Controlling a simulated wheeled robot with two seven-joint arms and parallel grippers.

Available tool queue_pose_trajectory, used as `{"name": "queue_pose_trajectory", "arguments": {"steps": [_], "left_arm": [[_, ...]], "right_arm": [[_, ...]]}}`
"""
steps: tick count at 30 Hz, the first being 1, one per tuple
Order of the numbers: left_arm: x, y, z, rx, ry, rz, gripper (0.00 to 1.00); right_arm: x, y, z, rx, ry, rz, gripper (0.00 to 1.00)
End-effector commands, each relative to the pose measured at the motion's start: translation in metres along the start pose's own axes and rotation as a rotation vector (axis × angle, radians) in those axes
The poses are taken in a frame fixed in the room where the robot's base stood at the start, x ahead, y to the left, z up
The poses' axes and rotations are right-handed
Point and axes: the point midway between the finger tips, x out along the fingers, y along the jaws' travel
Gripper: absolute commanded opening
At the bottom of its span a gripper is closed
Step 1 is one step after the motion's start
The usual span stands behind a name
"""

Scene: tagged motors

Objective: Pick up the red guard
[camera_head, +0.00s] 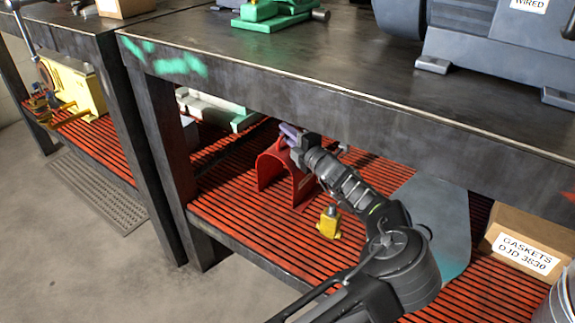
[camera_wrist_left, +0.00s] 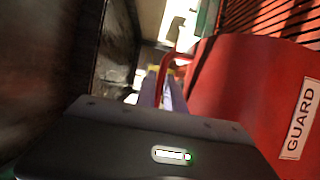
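The red guard (camera_head: 273,169), an arched piece, stands on the slatted red lower shelf beneath the workbench. In the left wrist view the guard (camera_wrist_left: 235,85) fills the right side, with a white "GUARD" label and a thin red handle (camera_wrist_left: 172,62) on its near edge. My left gripper (camera_head: 289,134) is at the guard's top, under the bench top. Its purple fingers (camera_wrist_left: 163,92) lie close together in the wrist view, and the handle runs down between or just behind them. I cannot tell whether they touch it. My right gripper is out of view.
The bench top's thick front edge (camera_head: 350,110) hangs close above my left arm. A small yellow part (camera_head: 329,222) stands on the shelf in front of the guard. A green-grey part (camera_head: 225,110) lies behind it, and a gaskets box (camera_head: 530,240) is at right.

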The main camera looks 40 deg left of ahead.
Motion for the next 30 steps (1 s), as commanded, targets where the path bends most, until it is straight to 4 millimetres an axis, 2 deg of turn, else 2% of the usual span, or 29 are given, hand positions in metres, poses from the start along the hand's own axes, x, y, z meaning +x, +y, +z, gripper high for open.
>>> {"name": "queue_pose_trajectory", "arguments": {"steps": [1, 4, 30], "left_arm": [[0.0000, 0.0000, 0.0000, 0.000, 0.000, 0.000, 0.08], [0.0000, 0.0000, 0.0000, 0.000, 0.000, 0.000, 0.00], [0.0000, 0.0000, 0.0000, 0.000, 0.000, 0.000, 0.00]], "right_arm": [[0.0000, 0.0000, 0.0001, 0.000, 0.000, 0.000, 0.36], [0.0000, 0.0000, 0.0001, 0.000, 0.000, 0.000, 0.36], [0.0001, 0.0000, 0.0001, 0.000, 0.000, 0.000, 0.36]]}}
